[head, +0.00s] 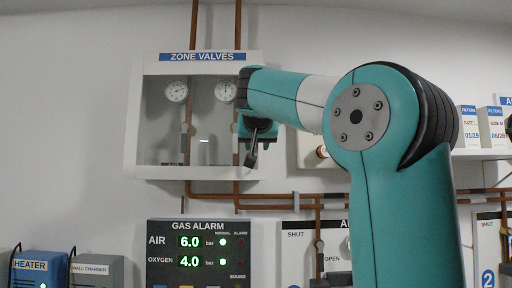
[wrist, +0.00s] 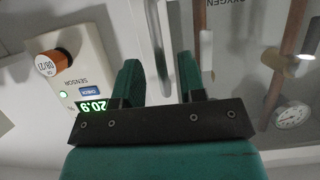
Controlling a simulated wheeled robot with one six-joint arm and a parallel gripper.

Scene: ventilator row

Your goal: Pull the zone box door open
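The zone box (head: 198,62), white with a blue "ZONE VALVES" label, hangs on the wall in the head view. Its clear door (head: 205,130) looks shut; two gauges and pipes show behind it. My gripper (head: 255,145) is at the door's right edge and hides part of it. In the wrist view my gripper (wrist: 158,72) is open, its two green fingers apart. A pale upright bar (wrist: 163,45), seemingly the door handle, shows between the fingers. I cannot tell whether either finger touches it.
A sensor unit (wrist: 68,72) with an orange-capped part is left of the fingers in the wrist view. The gas alarm panel (head: 198,255) is below the box. Copper pipes (head: 270,197) run under it. A shelf with filter boxes (head: 467,125) is at right.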

